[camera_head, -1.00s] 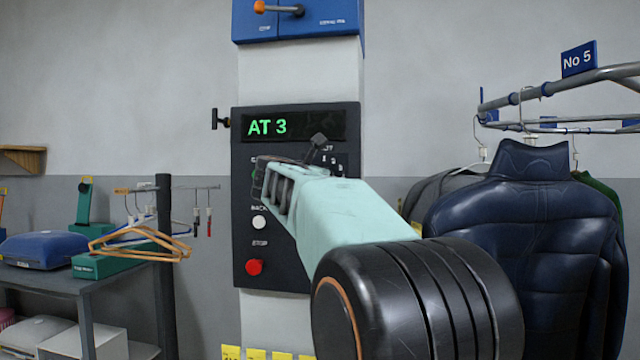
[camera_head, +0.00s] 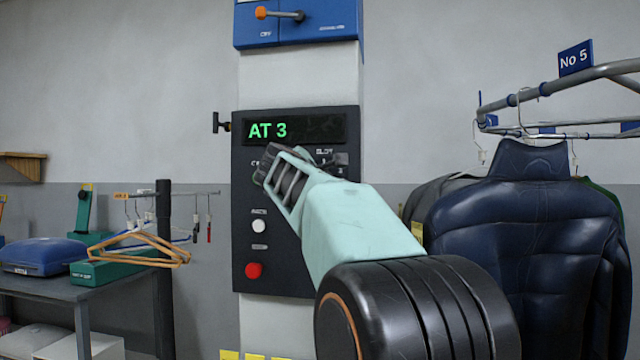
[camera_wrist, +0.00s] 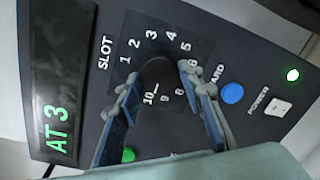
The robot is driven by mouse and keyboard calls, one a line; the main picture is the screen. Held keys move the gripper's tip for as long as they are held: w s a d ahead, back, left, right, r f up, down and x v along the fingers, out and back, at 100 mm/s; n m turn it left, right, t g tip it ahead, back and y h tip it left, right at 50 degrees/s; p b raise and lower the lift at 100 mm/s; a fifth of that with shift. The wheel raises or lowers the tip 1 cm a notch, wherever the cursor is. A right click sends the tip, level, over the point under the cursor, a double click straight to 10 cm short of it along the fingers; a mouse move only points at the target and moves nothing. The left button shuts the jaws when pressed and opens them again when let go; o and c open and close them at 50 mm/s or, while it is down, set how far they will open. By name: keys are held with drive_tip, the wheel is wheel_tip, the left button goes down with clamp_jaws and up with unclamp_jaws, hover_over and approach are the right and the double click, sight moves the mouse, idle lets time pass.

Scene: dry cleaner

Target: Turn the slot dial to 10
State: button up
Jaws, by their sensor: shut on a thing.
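The slot dial (camera_wrist: 157,72) is a black round knob on the dark control panel (camera_head: 243,215), with numbers printed around it. In the wrist view, my gripper (camera_wrist: 159,76) has one finger on each side of the dial and is shut on it. A short white mark shows by the printed 10, at the dial's lower edge; the fingers hide part of the number ring. The display (camera_head: 295,128) reads AT 3 in green. In the head view, my gripper's mint-coloured body covers the dial.
A conveyor rail (camera_head: 570,85) with a dark jacket (camera_head: 520,240) stands right. Wooden hangers (camera_head: 140,248) hang left.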

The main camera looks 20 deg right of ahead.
idle(0.4)
drive_tip(key=o, duration=1.2)
drive_tip(key=shift+c, duration=0.2)
drive_tip(key=v, duration=0.7)
drive_tip(key=shift+s+a, duration=0.2)
drive_tip(key=shift+s, duration=0.05)
